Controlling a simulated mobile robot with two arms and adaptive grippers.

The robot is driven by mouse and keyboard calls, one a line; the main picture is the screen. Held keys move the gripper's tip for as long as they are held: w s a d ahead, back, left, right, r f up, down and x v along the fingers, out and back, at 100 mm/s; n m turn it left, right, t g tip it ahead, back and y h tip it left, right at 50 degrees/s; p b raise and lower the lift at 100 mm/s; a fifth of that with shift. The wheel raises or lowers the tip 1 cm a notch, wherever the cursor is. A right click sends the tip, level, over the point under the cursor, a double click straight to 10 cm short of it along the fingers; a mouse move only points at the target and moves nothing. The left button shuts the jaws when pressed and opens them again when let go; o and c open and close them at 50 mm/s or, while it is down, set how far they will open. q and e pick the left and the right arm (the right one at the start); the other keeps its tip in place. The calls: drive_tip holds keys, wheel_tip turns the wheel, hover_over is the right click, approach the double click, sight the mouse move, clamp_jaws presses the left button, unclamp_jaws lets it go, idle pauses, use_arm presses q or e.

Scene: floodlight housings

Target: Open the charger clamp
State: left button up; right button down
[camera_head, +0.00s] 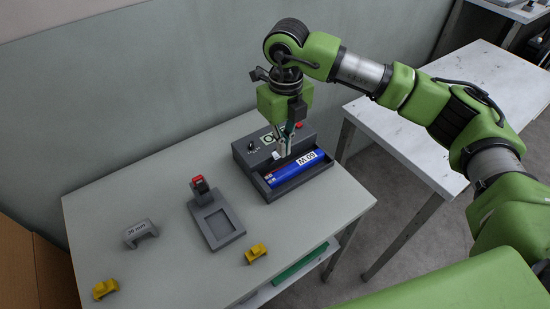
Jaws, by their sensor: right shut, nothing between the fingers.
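A dark grey charger (246,154) stands at the back right of the light grey table. A blue battery marked "M 09" (300,173) lies in its front tray. My right gripper (285,154) points down at the charger, its fingertips just behind the battery, shut with nothing between them. It covers part of the charger's top, so the clamp cannot be made out clearly. A red part (299,125) shows behind the gripper on the charger. My left gripper is not in view.
On the table (160,205) are a grey fixture with a red-topped post (218,221), a grey block marked "30 mm" (139,233) and two yellow pieces, one front left (105,289), one front centre (256,253). A wall stands close behind. A second table (395,120) is at right.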

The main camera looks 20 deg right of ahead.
drive_tip(key=shift+f, duration=0.15)
drive_tip(key=shift+f+b, duration=2.1)
drive_tip(key=shift+f, duration=0.35)
drive_tip(key=shift+w+a, duration=0.2)
drive_tip(key=shift+w, duration=0.5)
drive_tip(key=shift+s, duration=0.1)
drive_tip(key=shift+s+d, duration=0.2)
drive_tip(key=shift+s, duration=0.2)
drive_tip(key=shift+r, duration=0.2)
